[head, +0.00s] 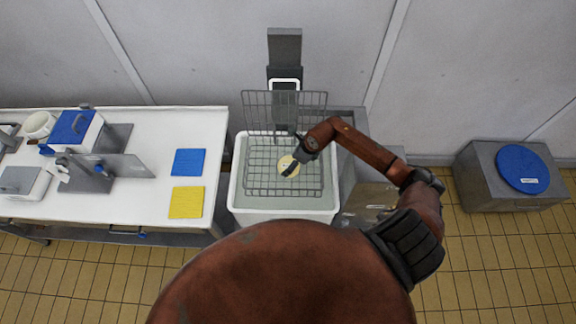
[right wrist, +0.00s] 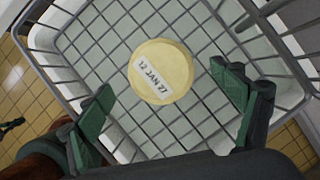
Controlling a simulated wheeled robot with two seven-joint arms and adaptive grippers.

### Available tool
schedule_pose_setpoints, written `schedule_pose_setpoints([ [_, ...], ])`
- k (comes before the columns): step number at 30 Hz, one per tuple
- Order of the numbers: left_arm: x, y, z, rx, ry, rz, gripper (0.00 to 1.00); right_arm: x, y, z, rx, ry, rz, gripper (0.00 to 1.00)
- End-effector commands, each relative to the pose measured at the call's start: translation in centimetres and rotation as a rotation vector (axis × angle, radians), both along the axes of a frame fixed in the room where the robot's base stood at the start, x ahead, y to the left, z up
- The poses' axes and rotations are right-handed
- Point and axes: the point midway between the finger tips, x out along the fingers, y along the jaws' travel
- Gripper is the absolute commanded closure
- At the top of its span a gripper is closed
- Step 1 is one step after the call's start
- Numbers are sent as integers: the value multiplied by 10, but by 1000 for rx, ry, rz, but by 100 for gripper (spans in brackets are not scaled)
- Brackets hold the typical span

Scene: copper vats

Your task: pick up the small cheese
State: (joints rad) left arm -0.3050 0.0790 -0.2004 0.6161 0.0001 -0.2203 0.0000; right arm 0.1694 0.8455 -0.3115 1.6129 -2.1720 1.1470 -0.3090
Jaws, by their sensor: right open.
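The small cheese (head: 287,165) is a pale yellow round lying in a grey wire basket (head: 254,183) over a white tub (head: 284,214). In the right wrist view the cheese (right wrist: 161,72) carries a white label reading "12 JAN 27". My right gripper (head: 290,168) is above the basket and covers part of the cheese in the head view. In the right wrist view its two green-padded fingers (right wrist: 172,100) are spread wide, with the cheese beyond and between them, and nothing is held. My left gripper is not in view.
A white table (head: 130,192) on the left holds a blue mat (head: 188,162), a yellow mat (head: 187,202) and a slicer-like device (head: 100,164). A grey block (head: 480,185) with a blue disc (head: 522,168) stands at the right. The basket's wire walls surround the cheese.

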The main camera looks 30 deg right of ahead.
Motion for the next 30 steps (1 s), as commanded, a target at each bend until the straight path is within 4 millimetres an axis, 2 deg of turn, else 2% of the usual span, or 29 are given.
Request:
schedule_pose_setpoints([
  [5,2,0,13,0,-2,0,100,6,4,-23,6,4,-2,13],
  [9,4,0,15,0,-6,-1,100,12,8,-40,5,1,1,13],
  [18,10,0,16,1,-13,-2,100,15,9,-45,3,0,4,13],
  [30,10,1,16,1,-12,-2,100,15,10,-45,3,0,4,40],
])
